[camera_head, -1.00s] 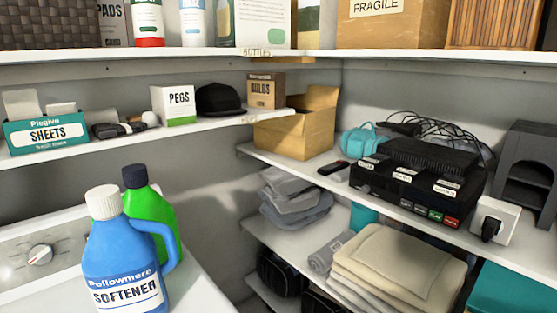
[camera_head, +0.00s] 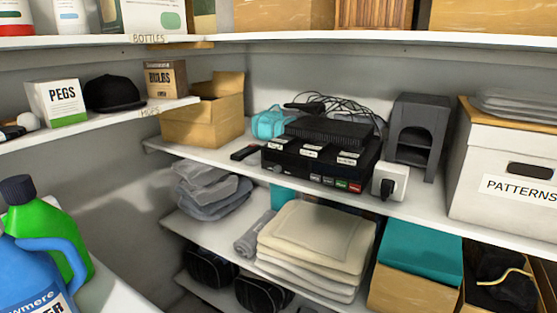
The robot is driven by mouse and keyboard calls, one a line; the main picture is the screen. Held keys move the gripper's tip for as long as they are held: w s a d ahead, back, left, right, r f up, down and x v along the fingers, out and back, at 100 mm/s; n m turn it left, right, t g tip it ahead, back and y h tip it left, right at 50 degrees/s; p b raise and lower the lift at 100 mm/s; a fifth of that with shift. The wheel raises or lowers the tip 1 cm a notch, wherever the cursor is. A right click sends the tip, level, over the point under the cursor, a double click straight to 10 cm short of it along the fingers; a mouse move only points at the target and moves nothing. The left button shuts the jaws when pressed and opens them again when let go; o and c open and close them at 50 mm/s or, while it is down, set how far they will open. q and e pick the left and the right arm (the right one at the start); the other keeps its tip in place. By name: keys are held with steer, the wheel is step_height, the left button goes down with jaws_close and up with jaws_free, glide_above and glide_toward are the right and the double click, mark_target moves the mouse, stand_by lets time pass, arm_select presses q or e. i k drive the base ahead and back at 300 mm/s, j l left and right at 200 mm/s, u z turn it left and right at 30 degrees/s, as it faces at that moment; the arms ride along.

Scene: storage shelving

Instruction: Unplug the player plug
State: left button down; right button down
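A black plug (camera_head: 387,190) sits in the front face of a white socket block (camera_head: 399,176) on the middle shelf at right. The black player (camera_head: 318,166), a box with labelled parts and colored front buttons, stands just left of the block. A dark ribbed unit (camera_head: 328,132) rests on top of it. Black cables (camera_head: 340,104) lie tangled behind it. Which cable leads to the plug is hidden. Neither of my grippers shows in the view.
A dark grey stand (camera_head: 420,136) and a white PATTERNS box (camera_head: 505,195) are right of the socket block. A black remote (camera_head: 245,152) and open cardboard box (camera_head: 204,118) lie to the left. Folded cream towels (camera_head: 318,238) fill the shelf below. A blue softener bottle (camera_head: 30,270) stands at lower left.

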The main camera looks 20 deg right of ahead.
mark_target(388, 186)
steer(key=z, duration=1.3)
steer(key=u, duration=1.75)
steer(key=i+l, duration=0.1)
steer(key=l, duration=1)
